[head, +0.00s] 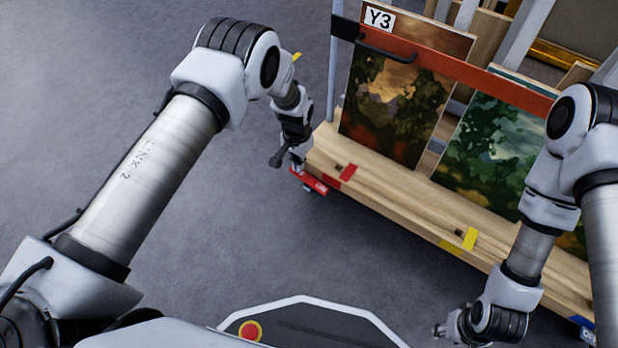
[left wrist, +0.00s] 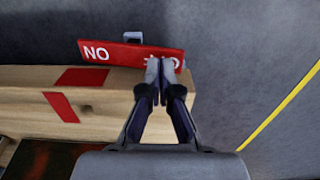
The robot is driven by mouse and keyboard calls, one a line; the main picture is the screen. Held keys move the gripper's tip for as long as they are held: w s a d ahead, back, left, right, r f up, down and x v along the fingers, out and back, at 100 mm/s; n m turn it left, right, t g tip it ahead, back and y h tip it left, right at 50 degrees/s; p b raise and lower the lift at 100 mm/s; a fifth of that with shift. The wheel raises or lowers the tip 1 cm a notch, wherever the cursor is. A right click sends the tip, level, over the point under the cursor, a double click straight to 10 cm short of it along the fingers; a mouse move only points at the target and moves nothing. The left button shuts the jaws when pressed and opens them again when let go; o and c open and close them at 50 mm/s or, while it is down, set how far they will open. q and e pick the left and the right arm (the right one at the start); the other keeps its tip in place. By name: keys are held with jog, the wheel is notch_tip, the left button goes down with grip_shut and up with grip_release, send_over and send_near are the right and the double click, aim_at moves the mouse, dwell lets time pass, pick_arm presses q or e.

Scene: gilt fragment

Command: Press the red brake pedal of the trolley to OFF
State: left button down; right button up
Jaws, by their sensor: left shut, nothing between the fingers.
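The red brake pedal (head: 314,184) juts from the near left corner of the trolley (head: 385,195), low by the floor. In the left wrist view the pedal (left wrist: 112,52) is a red plate with white letters that read "NO", partly covered by my fingers at its right end. My left gripper (head: 277,160) is shut and empty beside the pedal. In the left wrist view its fingertips (left wrist: 160,68) overlap the pedal's right part; I cannot tell if they touch. My right gripper (head: 440,330) is low near the trolley's front; its fingers are too small to judge.
A blue pedal (head: 583,328) with white letters is at the trolley's near right corner. Red and yellow tape marks the deck edge. The grey floor to the left is clear.

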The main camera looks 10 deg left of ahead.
pick_arm(q)
jog(key=shift+f+b, duration=0.7)
jog(key=shift+f, duration=0.45)
dwell(0.4)
jog(key=shift+r, duration=0.1)
notch_tip(320, 180, up, 7)
jog(key=p, duration=0.6)
